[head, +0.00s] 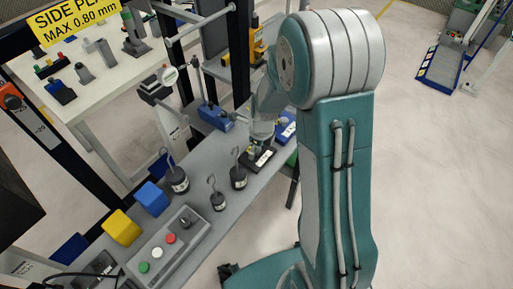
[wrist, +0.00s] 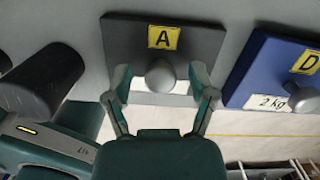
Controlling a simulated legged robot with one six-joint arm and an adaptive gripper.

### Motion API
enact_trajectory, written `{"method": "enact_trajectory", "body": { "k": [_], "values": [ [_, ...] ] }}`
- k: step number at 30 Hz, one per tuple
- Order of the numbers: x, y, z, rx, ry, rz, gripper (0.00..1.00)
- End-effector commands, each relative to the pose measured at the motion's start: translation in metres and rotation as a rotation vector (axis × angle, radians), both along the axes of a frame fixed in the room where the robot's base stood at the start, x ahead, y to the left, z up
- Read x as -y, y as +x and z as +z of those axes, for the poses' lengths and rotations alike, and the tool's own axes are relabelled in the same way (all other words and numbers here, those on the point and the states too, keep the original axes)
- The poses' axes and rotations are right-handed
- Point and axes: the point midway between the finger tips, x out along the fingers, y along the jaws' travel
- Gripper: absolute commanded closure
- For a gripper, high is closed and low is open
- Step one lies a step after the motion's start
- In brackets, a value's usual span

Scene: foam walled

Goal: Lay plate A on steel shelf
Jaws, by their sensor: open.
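Plate A (wrist: 124,44) is a dark square plate with a yellow "A" label and a round grey knob (wrist: 160,77) in the wrist view. It lies flat on the grey bench; the head view shows plate A (head: 260,161) at the bench's far right part. My gripper (wrist: 160,88) is open, with one finger on each side of the knob; a gap shows on both sides. In the head view my gripper (head: 262,135) is directly over the plate and partly hides it. I cannot tell which surface is the steel shelf.
Blue plate D (wrist: 250,70), with a knob, lies just right of plate A. Dark hooked weights (head: 239,178) stand nearby on the grey bench (head: 205,165). A button box (head: 168,248) and blue and yellow blocks (head: 122,228) are nearer.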

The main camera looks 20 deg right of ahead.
Motion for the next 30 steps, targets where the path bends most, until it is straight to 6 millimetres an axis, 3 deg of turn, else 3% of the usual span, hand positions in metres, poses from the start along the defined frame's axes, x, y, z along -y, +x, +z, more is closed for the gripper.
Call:
{"method": "enact_trajectory", "body": {
  "k": [5, 18, 24, 26, 30],
  "values": [
    [0.002, 0.000, 0.019, 0.006, 0.000, 0.000, 0.27],
    [0.009, -0.008, 0.104, 0.004, 0.000, 0.000, 0.27],
    [0.010, -0.010, 0.121, 0.004, -0.001, 0.008, 0.27],
    [0.010, -0.013, 0.126, 0.013, -0.006, 0.042, 0.27],
    [0.006, -0.030, 0.153, 0.076, -0.044, 0.273, 0.27]
  ]
}}
